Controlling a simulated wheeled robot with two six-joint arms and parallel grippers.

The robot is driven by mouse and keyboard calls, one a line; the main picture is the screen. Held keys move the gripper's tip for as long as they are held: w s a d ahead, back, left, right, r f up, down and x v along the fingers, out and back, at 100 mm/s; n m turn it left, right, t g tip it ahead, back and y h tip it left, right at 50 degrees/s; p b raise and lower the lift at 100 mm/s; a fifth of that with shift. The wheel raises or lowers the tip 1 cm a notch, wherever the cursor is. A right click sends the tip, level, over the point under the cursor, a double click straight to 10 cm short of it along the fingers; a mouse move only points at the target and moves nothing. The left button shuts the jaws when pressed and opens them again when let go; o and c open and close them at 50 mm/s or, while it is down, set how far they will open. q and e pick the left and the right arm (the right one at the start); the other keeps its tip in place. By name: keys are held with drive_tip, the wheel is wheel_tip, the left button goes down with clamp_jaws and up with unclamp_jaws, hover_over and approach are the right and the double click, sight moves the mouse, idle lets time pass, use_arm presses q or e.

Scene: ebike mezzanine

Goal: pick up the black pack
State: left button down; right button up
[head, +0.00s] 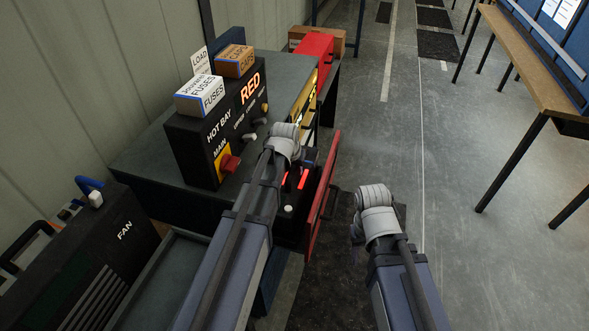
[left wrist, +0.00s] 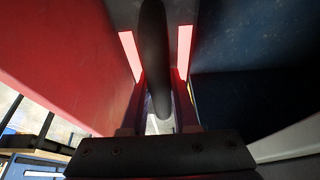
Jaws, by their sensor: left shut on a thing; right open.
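The black pack (head: 291,196) sits inside the open red-fronted drawer of the hot bay, with red lit strips on top. In the left wrist view its dark handle bar (left wrist: 154,60) stands between my left fingers, with a red lit strip on each side. My left gripper (head: 307,160) reaches down over the drawer and is shut on the handle; it also shows in the left wrist view (left wrist: 158,112). My left arm hides part of the pack. My right gripper (head: 357,231) is open, to the right of the drawer and apart from it, mostly hidden by its wrist.
The red drawer front (head: 324,193) stands close right of my left gripper. The black HOT BAY panel (head: 215,140) stands on the bench, with fuse boxes (head: 200,95) on top. A FAN unit (head: 90,255) is at lower left. The floor (head: 440,180) at right is clear up to a wooden bench.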

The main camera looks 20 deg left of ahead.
use_arm(q)
drive_tip(key=shift+r+p, duration=1.95)
drive_tip(key=shift+r, duration=0.55)
drive_tip(key=shift+s, duration=0.1)
